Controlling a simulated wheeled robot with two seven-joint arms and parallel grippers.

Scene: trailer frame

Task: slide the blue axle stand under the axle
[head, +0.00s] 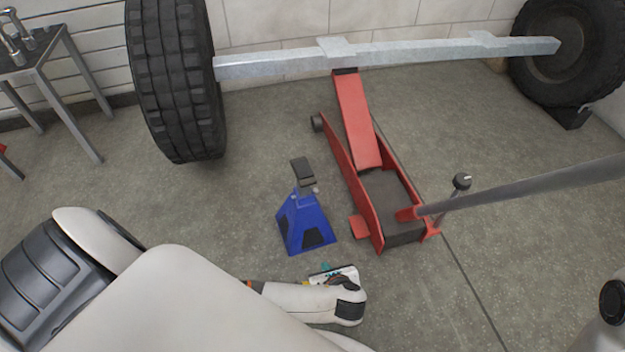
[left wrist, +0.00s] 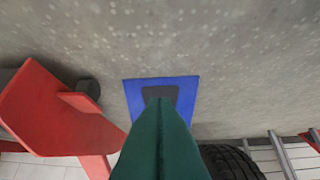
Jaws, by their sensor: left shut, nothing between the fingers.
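The blue axle stand (head: 303,226) stands upright on the floor, nearer to me than the axle (head: 270,65) and left of the jack. Its dark saddle (head: 302,172) is on top. The axle is a grey bar across the back, above the stand's level in the picture. My left gripper (head: 328,270) is low, just on the near side of the stand, partly hidden by my forearm. In the left wrist view its green fingers (left wrist: 160,108) are shut and empty, in front of the stand's blue side (left wrist: 135,92). Contact cannot be told. My right gripper is not in view.
A red floor jack (head: 357,120) reaches under the axle, right of the stand, its long handle (head: 530,190) slanting right. A tyre (head: 178,80) is at the axle's left end, another (head: 560,45) at its right. Floor between stand and axle looks clear. A metal table (head: 40,55) stands far left.

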